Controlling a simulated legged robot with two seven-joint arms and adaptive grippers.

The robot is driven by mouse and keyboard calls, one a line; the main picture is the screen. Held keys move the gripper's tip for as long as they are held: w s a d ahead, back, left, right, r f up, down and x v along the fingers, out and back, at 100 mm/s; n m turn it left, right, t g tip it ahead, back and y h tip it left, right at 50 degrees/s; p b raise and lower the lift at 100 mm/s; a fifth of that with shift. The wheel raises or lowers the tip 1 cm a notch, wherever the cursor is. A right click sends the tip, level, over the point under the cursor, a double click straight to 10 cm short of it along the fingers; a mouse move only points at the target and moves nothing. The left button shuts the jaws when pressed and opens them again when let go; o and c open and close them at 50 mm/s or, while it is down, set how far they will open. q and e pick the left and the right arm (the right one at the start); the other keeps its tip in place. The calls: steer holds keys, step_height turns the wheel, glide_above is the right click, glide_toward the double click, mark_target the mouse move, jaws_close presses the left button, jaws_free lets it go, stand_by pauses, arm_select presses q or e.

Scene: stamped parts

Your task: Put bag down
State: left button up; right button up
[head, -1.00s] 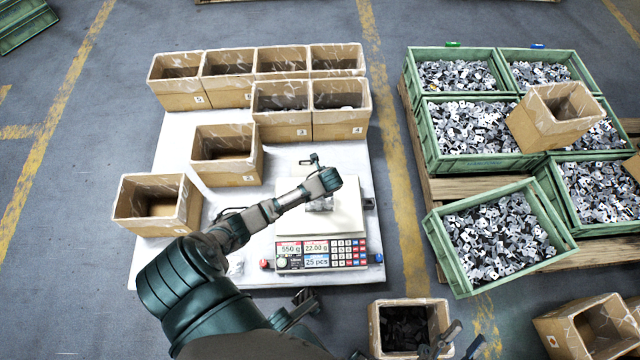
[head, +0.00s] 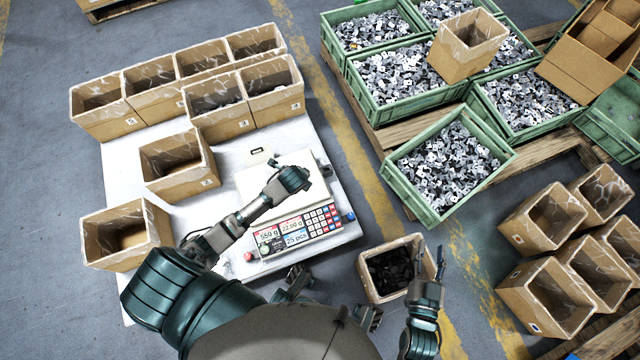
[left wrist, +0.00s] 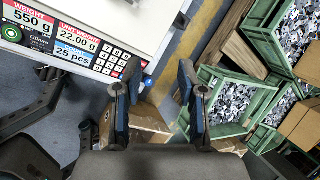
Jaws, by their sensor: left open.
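My left gripper (head: 293,179) reaches over the white scale pan (head: 252,183). In the left wrist view its two fingers (left wrist: 160,90) are apart with nothing between them. No bag shows clearly now; the left gripper and forearm cover part of the pan. The scale panel (head: 297,229) reads 550 g, 22.00 g and 25 pcs. My right gripper (head: 431,262) points up beside a cardboard box (head: 365,283) with dark contents. Its fingers look apart and empty.
Several open cardboard boxes (head: 170,185) stand on the white table (head: 122,180) behind and left of the scale. Green crates (head: 470,200) of metal parts stand on pallets to the right. More cardboard boxes (head: 515,240) stand at lower right.

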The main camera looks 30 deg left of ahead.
arm_select(q)
steer(key=s+d+r+n+t+h, duration=0.3)
steer(key=d+r+n, duration=0.2)
steer(key=d, duration=0.2)
steer(key=s+d+r+n+t+h, duration=0.2)
steer(key=d+r+n+t, duration=0.25)
steer(key=d, duration=0.25)
steer(key=s+r+n+t, duration=0.2)
steer(key=r+n, duration=0.2)
steer(key=r, duration=0.3)
steer(key=s+r+n+t+h, duration=0.1)
steer(key=s+r+n+t, duration=0.1)
steer(key=r, duration=0.5)
steer(key=shift+s+d+r+n, duration=0.25)
steer(key=shift+s+d+n, duration=0.1)
steer(key=shift+n, duration=0.5)
